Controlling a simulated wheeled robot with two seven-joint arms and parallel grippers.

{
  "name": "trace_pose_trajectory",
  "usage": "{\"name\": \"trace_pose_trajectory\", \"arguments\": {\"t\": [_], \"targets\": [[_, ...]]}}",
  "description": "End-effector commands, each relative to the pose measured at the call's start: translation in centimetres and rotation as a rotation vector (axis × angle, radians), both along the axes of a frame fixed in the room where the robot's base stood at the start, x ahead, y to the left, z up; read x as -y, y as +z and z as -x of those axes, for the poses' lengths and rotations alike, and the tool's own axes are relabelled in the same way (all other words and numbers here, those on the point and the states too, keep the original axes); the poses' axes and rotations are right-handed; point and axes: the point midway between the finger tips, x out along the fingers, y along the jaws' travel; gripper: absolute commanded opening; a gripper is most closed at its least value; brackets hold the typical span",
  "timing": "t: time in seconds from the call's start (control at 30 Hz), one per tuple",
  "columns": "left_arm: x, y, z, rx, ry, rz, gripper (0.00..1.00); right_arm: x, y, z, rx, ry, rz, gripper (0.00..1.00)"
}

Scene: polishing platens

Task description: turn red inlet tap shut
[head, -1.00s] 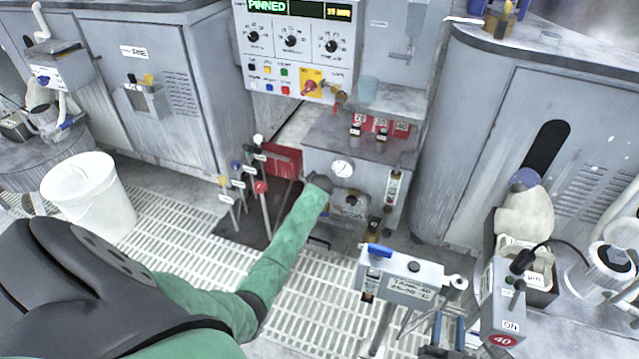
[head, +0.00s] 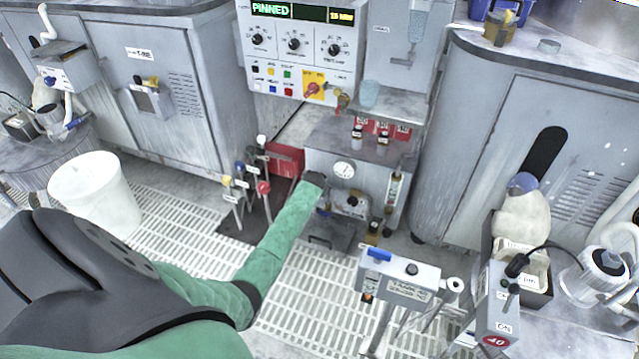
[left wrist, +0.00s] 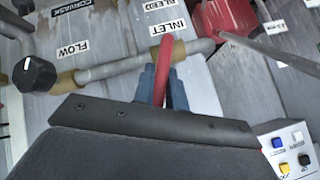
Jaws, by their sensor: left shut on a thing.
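The red inlet tap handle (left wrist: 165,52) shows in the left wrist view, in front of a grey pipe (left wrist: 110,69) and just below the INLET label (left wrist: 168,26). The handle stands upright in that picture, across the pipe. My left gripper (left wrist: 161,84) is shut on it, with a blue finger on each side of the lower part. In the head view my left arm reaches to the grey cabinet under the control panel. There the fingers and the tap are hidden behind the arm's end. My right gripper is not in view.
A black knob (left wrist: 34,75) beside the FLOW label and a red part (left wrist: 225,18) flank the tap. In the head view, several coloured levers (head: 262,187) stand left of my arm. A labelled tank stand (head: 400,275) is to the right, a white bucket (head: 95,190) to the left.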

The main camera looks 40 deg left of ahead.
Motion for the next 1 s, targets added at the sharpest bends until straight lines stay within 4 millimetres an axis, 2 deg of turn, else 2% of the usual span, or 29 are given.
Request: {"name": "trace_pose_trajectory", "arguments": {"t": [0.7, 1.0], "targets": [[-1.4, 0.3, 0.6, 0.044, 0.003, 0.208, 0.00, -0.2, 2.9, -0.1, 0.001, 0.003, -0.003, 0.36], [-2.2, 0.2, 0.7, 0.078, 0.002, 0.348, 0.00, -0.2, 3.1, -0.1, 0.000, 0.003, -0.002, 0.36]]}}
